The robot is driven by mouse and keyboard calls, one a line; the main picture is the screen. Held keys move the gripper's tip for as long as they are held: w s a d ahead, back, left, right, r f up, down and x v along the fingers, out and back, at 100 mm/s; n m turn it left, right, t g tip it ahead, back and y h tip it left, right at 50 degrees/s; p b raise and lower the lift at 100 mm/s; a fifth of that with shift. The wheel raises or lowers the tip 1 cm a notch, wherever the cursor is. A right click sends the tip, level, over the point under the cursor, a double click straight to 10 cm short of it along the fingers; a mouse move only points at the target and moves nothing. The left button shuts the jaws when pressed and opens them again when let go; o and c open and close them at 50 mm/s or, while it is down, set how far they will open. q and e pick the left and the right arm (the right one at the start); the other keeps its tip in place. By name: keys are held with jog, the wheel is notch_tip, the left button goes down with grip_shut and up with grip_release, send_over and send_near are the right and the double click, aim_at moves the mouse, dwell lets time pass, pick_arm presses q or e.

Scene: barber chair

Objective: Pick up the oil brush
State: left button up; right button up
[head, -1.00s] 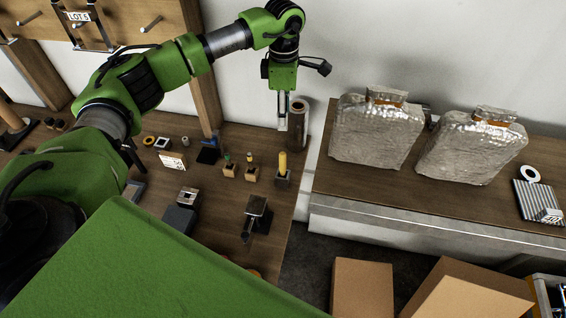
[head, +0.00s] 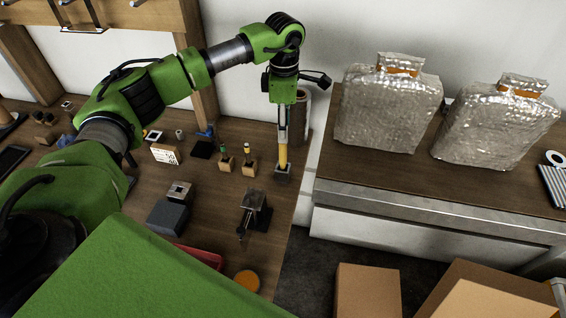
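A yellow-handled tool (head: 283,156), probably the oil brush, stands upright in a small grey metal block holder (head: 283,173) near the right end of the brown bench. Its lower end is hidden in the holder. My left gripper (head: 283,138) points down right at the top of the yellow handle. Its fingers overlap the handle top in the head view, and I cannot tell whether they are closed on it. Two smaller upright tools, one green-tipped (head: 224,156) and one darker (head: 248,155), stand in wooden blocks to the left. My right gripper is not in view.
A metal clamp-like device (head: 254,207) sits in front of the holder. A white card (head: 165,154) and grey blocks (head: 168,217) lie left. Two silver foil bags (head: 388,110) stand on the right counter.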

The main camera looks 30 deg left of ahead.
aim_at(283, 159)
pick_arm(q)
notch_tip(283, 159, down, 8)
jog(key=b, duration=0.4)
jog(key=shift+r, duration=0.1)
notch_tip(283, 159, down, 6)
jog(key=b, duration=0.3)
jog(key=shift+a+r, duration=0.1)
jog(key=shift+r, duration=0.15)
jog(key=shift+s, duration=0.1)
grip_shut()
